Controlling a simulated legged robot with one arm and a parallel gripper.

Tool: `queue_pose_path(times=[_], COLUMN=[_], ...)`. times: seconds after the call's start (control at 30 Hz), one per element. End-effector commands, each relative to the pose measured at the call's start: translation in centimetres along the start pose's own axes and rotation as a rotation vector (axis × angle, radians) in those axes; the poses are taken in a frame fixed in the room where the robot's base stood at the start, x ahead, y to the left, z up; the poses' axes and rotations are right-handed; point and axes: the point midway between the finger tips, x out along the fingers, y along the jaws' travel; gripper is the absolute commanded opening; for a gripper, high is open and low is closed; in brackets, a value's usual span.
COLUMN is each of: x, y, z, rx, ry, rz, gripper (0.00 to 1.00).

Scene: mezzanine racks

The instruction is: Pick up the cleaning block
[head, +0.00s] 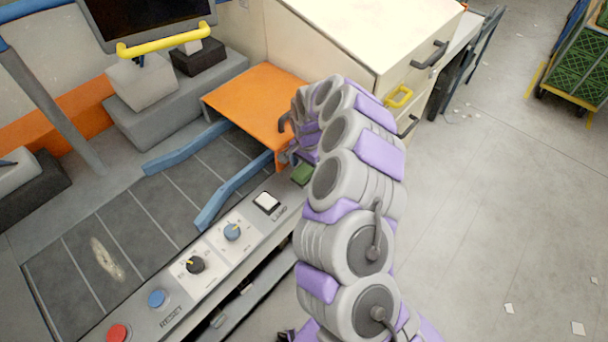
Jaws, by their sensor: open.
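A small green block (302,174), which may be the cleaning block, sits at the far end of the grey control panel (205,255). My arm partly hides its right side. My gripper (285,142) is at the right edge of the orange table-like cover (255,97), just above and left of the green block. Its dark fingers are apart, with nothing clearly seen between them. I cannot tell how high it is above the block.
The panel carries a white button (267,202), knobs and a red button (117,333). Blue guide rails (235,188) run over the dark conveyor (130,235). A cream cabinet (365,35) stands behind my arm. The floor at right is mostly clear, with scraps of paper.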

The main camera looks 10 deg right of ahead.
Motion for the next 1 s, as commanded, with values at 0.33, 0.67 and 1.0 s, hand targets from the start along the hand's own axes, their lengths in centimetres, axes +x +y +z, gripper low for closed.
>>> queue_pose_path(times=[0.33, 0.67, 1.0], x=[1.4, 1.34, 1.39], y=[-0.73, -0.09, -0.46], z=[1.05, 0.2, 0.65], rx=[-0.002, -0.001, 0.0], ry=[0.012, 0.004, 0.008], rz=[0.008, 0.0, 0.005], gripper=[0.92, 0.6, 0.3])
